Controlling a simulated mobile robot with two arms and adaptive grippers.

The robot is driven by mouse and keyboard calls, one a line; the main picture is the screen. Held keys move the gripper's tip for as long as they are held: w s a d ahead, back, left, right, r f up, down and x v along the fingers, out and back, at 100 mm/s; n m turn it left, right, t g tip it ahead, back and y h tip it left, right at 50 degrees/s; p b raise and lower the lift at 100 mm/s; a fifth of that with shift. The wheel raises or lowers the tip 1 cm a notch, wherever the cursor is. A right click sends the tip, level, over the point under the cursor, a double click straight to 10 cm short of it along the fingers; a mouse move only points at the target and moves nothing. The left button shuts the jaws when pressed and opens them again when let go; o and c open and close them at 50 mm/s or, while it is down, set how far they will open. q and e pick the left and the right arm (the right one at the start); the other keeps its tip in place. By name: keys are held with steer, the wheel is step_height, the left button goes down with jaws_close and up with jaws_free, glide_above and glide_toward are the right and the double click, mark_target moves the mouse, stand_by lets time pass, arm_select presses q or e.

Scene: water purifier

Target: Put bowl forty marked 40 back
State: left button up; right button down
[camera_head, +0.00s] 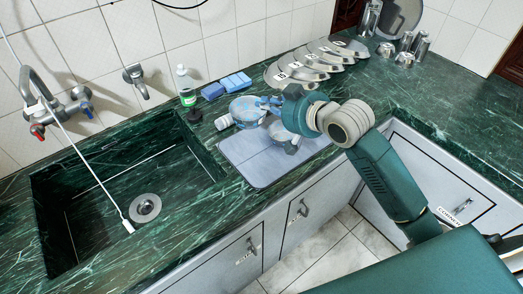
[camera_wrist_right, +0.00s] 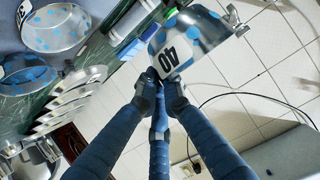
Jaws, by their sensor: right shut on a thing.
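Bowl forty (camera_wrist_right: 200,38) is silver with blue spots and has a white label reading 40, upside down in the right wrist view. My right gripper (camera_wrist_right: 160,82) is shut on its rim beside the label. In the head view my right gripper (camera_head: 270,104) is over the back of the grey-blue mat (camera_head: 257,167), with a blue-spotted bowl (camera_head: 243,107) at its tips. Two other blue-spotted bowls (camera_wrist_right: 55,30) (camera_wrist_right: 28,76) show in the wrist view. A silver bowl (camera_head: 284,134) sits on the mat, partly hidden by my arm. My left gripper is out of view.
A sink (camera_head: 125,205) lies to the left. A green bottle (camera_head: 186,88), blue sponges (camera_head: 226,86) and a white cylinder (camera_head: 223,122) are behind and left of the mat. Several labelled lids (camera_head: 318,62) lean in a row behind.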

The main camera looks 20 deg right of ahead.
step_height(320, 180, down, 10)
steer(key=shift+f, duration=0.85)
step_height(320, 180, down, 3)
steer(key=shift+f, duration=0.6)
steer(key=c, duration=1.9)
jaws_free()
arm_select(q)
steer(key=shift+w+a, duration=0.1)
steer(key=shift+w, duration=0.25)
